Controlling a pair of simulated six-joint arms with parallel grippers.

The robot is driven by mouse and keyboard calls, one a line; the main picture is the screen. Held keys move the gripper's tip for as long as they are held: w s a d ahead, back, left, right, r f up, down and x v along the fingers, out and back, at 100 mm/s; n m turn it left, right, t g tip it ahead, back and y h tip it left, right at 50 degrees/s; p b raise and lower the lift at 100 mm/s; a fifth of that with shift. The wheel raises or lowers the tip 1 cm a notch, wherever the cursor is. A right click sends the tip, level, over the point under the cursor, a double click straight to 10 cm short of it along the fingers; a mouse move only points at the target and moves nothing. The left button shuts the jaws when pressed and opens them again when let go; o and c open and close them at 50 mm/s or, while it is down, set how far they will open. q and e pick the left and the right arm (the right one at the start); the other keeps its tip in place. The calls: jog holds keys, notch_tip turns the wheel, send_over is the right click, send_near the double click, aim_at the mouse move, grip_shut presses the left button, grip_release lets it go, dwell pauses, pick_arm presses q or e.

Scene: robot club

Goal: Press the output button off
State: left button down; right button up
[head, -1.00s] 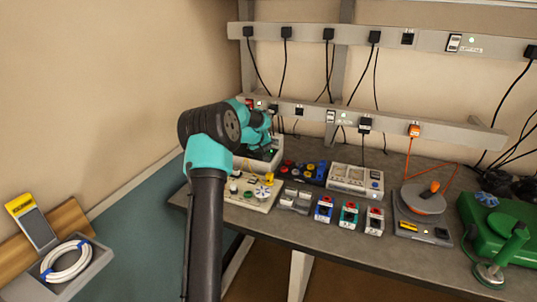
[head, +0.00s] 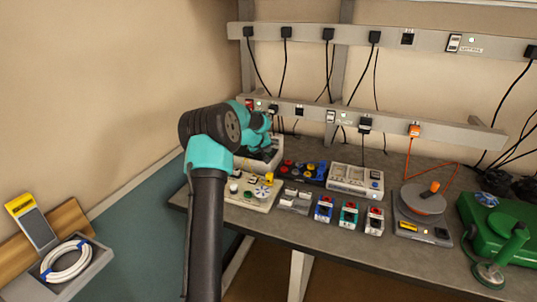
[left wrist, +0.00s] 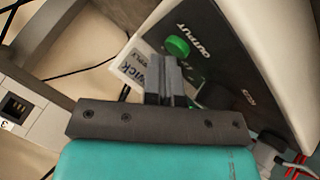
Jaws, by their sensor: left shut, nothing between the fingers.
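The bench power supply (head: 262,160) stands at the back left of the workbench, partly behind my left arm. Its dark front panel (left wrist: 215,55) fills the upper right of the left wrist view, with the word OUTPUT beside a round green button (left wrist: 177,46). My left gripper (left wrist: 165,62) is shut and empty, its fingertips just below the button in that view. I cannot tell whether they touch the panel. In the head view the fingers are hidden behind the wrist. My right gripper is not in view.
A board with knobs (head: 250,192) lies in front of the supply. A grey meter box (head: 355,181), several small coloured modules and an orange cable reel (head: 423,199) stand to the right. Plug rails (head: 400,122) with hanging cords run along the wall. The bench's front strip is clear.

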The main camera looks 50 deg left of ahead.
pick_arm(q)
jog(key=shift+r, duration=0.4)
jog(key=shift+r, duration=3.05)
